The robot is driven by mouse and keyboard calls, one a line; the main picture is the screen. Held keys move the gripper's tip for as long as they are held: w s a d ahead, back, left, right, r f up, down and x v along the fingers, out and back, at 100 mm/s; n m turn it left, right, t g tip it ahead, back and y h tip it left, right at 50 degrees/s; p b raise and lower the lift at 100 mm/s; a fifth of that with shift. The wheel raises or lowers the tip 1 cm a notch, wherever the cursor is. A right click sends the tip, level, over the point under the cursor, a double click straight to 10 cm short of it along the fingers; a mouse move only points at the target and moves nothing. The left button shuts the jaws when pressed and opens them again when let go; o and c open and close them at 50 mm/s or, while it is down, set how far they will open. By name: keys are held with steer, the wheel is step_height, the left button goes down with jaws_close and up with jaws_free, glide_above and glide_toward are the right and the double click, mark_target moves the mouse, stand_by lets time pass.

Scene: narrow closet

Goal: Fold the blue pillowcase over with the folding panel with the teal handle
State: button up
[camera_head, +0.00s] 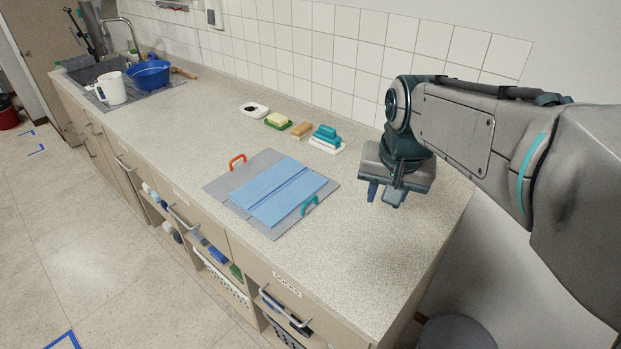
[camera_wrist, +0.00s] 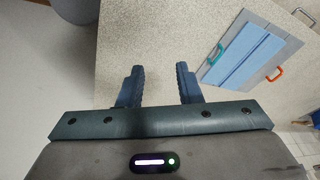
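The blue pillowcase (camera_head: 268,196) lies flat across the grey folding board (camera_head: 219,187) on the countertop, with a crease line along its middle. The teal handle (camera_head: 309,205) stands on the board's near right panel. An orange-red handle (camera_head: 237,162) stands on the far left panel. In the wrist view the pillowcase (camera_wrist: 240,58), teal handle (camera_wrist: 216,53) and orange handle (camera_wrist: 274,74) show at the upper right. My gripper (camera_head: 383,196) is above the counter, to the right of the board and apart from it. In the wrist view its two fingers (camera_wrist: 159,85) are spread with nothing between them.
Behind the board stand several soap dishes, one with teal items (camera_head: 325,136) and one green with a yellow bar (camera_head: 278,121). A sink with a blue basin (camera_head: 149,74) and white jug (camera_head: 111,88) is at the far left. The counter right of the board is clear.

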steer(key=w+a+f+m+b, duration=0.25)
steer(key=w+a, duration=0.25)
steer(key=w, duration=0.5)
steer(key=m+g+y+b, duration=0.2)
steer(key=m, duration=0.1)
glide_toward(309, 200)
steer(key=shift+n, duration=0.25)
steer(key=p+x, duration=0.1)
steer(key=x, duration=0.6)
steer(key=shift+a+f, duration=0.15)
steer(key=shift+f, duration=0.2)
steer(key=shift+c, duration=0.3)
jaws_close()
